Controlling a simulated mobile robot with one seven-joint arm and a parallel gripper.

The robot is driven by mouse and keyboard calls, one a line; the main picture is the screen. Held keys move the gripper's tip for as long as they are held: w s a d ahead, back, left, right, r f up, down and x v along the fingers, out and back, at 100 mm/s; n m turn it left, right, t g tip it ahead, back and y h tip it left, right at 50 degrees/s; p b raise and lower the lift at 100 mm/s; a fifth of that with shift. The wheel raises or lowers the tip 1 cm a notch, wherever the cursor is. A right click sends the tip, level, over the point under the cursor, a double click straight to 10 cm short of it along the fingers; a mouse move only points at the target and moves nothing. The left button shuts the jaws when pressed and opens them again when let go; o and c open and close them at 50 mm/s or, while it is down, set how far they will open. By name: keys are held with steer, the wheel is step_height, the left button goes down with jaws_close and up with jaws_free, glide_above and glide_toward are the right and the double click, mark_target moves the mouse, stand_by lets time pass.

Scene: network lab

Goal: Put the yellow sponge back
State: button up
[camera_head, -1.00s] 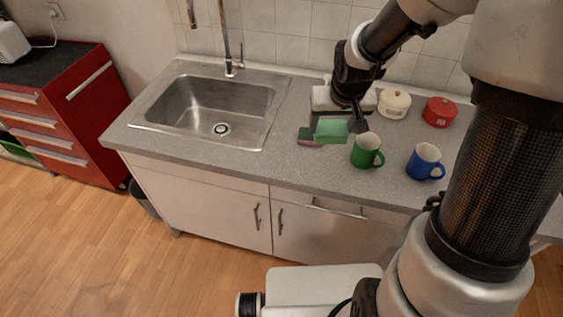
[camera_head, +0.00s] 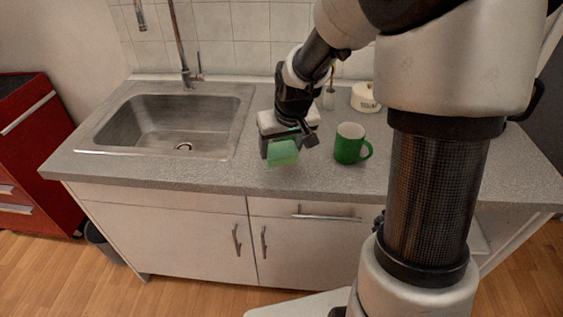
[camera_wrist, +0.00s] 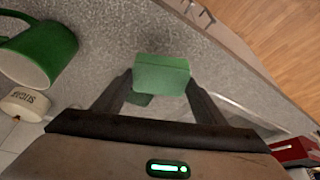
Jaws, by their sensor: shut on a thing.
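My gripper (camera_head: 288,143) is shut on a green block-shaped sponge (camera_head: 283,153), over the counter between the sink and the green mug. In the wrist view the green sponge (camera_wrist: 161,75) sits between both fingertips. I see no yellow on its visible faces. A darker green patch (camera_wrist: 138,99) shows just below it in the wrist view; I cannot tell whether it is part of the sponge or a separate thing.
The steel sink (camera_head: 238,118) is left of my gripper. A green mug (camera_head: 348,148) stands close on the right, with a white lidded pot (camera_head: 366,98) behind it. The grey counter (camera_head: 200,172) is clear in front of the sink. A red cabinet (camera_head: 40,140) stands far left.

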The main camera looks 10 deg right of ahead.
mark_target(283, 153)
steer(key=shift+f, duration=2)
steer(key=shift+b, duration=0.3)
steer(key=shift+f, duration=0.15)
steer(key=o, duration=1)
steer(key=shift+o, duration=0.2)
